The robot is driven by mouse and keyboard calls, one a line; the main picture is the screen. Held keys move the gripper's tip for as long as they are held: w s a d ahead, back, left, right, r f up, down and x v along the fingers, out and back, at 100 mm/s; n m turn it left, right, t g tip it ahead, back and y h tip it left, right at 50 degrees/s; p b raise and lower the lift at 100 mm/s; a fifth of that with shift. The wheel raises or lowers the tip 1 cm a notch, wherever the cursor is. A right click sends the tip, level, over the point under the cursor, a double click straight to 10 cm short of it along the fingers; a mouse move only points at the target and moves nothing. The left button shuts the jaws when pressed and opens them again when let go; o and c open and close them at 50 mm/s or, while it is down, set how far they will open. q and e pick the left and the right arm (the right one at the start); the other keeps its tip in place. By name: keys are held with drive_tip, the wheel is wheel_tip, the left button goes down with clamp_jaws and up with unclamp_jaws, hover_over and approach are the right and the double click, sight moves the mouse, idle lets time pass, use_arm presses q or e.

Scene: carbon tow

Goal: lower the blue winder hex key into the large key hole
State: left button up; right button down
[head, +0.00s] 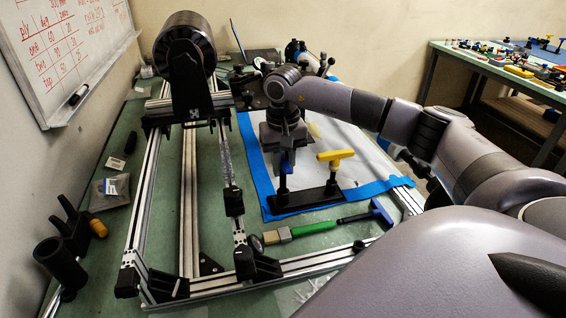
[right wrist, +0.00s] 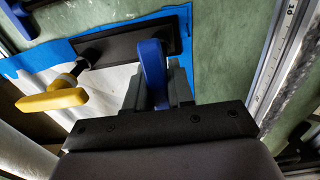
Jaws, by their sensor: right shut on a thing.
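A blue-handled hex key (head: 287,168) is between the fingers of my right gripper (head: 285,150), which is shut on its handle. The handle also shows in the right wrist view (right wrist: 152,66). The key is upright at the left end of a black key holder block (head: 318,196). Its lower shaft is dark against the block, and I cannot tell whether its tip is in the hole or above it. A yellow T-handled key (head: 335,156) stands upright in the block to its right; it also shows in the right wrist view (right wrist: 52,97). My left gripper is not in view.
The block lies on a white sheet edged with blue tape (head: 258,170). In front lie a green-handled brush (head: 310,229) and another blue-handled tool (head: 380,211). An aluminium frame with a black spool (head: 184,45) stands to the left. A cluttered bench (head: 500,65) stands at back right.

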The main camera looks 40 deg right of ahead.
drive_tip(key=shift+f, duration=0.45)
drive_tip(key=c, duration=0.9)
unclamp_jaws()
drive_tip(key=shift+r, duration=0.15)
wheel_tip(320, 180, up, 7)
drive_tip(key=shift+b, duration=0.45)
